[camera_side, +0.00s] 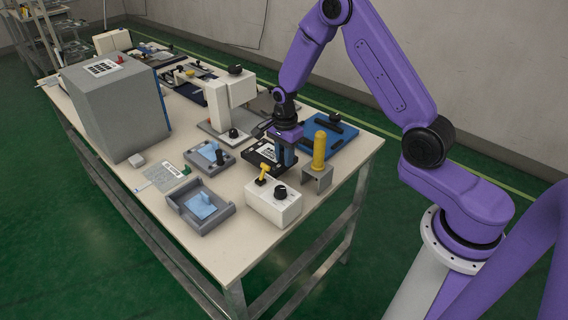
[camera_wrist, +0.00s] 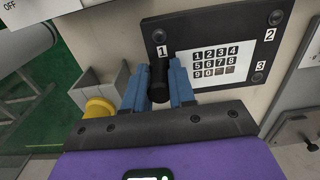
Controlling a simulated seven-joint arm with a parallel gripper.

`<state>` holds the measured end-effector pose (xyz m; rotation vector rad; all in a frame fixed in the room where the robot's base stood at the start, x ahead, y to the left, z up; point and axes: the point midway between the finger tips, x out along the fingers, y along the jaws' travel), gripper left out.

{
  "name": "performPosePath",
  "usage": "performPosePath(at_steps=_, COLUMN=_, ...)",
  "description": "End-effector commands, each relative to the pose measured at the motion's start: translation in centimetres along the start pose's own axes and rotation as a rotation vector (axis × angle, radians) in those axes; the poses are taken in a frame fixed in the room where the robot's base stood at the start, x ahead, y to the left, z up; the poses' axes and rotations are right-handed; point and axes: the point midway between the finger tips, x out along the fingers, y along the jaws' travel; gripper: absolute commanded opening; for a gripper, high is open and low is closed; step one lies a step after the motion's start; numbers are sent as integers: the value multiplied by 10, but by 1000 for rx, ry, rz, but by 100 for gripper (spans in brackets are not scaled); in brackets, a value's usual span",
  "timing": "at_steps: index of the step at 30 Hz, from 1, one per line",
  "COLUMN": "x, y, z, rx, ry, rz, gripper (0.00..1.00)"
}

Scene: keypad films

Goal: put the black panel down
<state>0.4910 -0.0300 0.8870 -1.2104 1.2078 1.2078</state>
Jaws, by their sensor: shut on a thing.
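The black panel (camera_wrist: 232,48) carries a white keypad label with digits, and its corners are marked 1, 2 and 3. In the side view the panel (camera_side: 262,157) is at the table's right part, partly hidden by my gripper (camera_side: 284,155). In the wrist view the blue fingers of my gripper (camera_wrist: 158,92) are shut on a black upright handle (camera_wrist: 158,72) at the panel's edge near mark 1. The panel looks about flat and close to the table top; I cannot tell whether it touches it.
A yellow cylinder (camera_side: 319,150) on a grey stand and a white switch box (camera_side: 273,204) stand close by. A blue board (camera_side: 336,137) lies behind. Grey fixtures with light blue films (camera_side: 201,206) (camera_side: 208,151) are to the left, before a large grey cabinet (camera_side: 118,112).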

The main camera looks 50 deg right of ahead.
Motion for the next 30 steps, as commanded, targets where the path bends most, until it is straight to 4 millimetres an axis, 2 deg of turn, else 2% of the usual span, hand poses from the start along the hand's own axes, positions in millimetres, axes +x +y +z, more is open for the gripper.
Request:
performPosePath(at_steps=3, x=17, y=1, z=0, rx=0, ry=0, rz=4, gripper=0)
performPosePath(at_steps=7, x=29, y=0, z=0, rx=0, ry=0, rz=1, gripper=0)
performPosePath(at_steps=20, x=34, y=0, z=0, rx=0, ry=0, rz=0, gripper=0)
performPosePath(at_steps=21, x=33, y=0, z=0, rx=0, ry=0, rz=0, gripper=38)
performPosePath(at_steps=22, x=33, y=0, z=0, rx=0, ry=0, rz=0, gripper=48)
performPosePath(at_steps=23, x=33, y=0, z=0, rx=0, ry=0, rz=0, gripper=50)
performPosePath(at_steps=30, x=33, y=0, z=0, rx=0, ry=0, rz=0, gripper=50)
